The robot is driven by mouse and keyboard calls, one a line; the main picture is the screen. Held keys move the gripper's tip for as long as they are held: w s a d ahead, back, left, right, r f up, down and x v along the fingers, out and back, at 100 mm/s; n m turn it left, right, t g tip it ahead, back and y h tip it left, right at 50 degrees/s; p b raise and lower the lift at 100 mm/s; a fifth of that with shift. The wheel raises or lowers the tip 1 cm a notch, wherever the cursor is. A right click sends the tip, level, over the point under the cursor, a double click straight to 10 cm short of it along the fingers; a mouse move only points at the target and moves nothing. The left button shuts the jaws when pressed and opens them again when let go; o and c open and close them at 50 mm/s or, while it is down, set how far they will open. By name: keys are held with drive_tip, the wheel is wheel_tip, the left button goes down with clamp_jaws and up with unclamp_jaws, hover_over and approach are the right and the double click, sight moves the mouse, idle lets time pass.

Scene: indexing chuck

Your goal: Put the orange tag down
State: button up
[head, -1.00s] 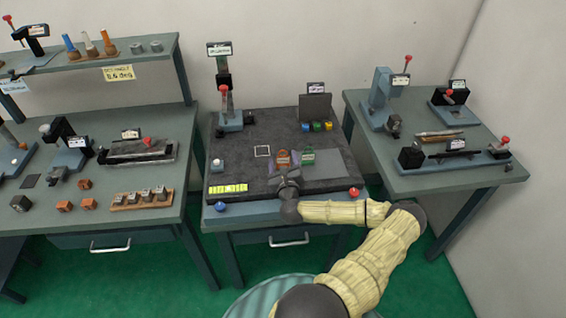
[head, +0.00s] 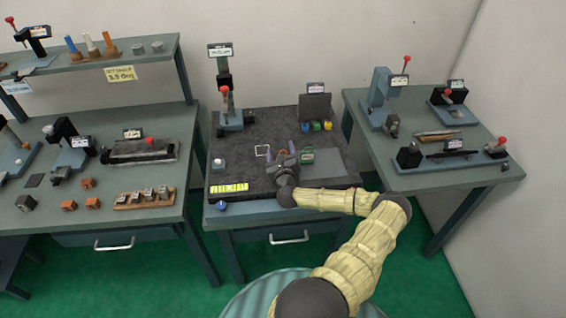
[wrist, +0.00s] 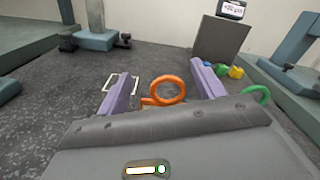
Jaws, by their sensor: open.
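The orange tag (wrist: 168,88) has a ring that shows upright in the wrist view, with its lower part hidden behind my gripper's body. My gripper (wrist: 161,76) is open, with one purple finger on each side of the tag and visible gaps to both. In the head view the orange tag (head: 284,153) is small and partly hidden by my gripper (head: 281,154) over the dark mat. A white square outline (head: 262,151) lies on the mat to the left of the tag; it also shows in the wrist view (wrist: 118,83).
A green tag (head: 307,156) stands just right of my gripper. A dark upright panel (head: 315,106) with small coloured pieces (head: 316,126) is behind. A red-knobbed stand (head: 228,115) is at back left.

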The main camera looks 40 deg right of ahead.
drive_tip(key=c, duration=1.1)
drive_tip(key=shift+r, duration=0.3)
drive_tip(key=shift+c, duration=0.7)
wheel_tip(320, 180, up, 9)
drive_tip(key=b, duration=0.2)
drive_tip(key=shift+r, duration=0.2)
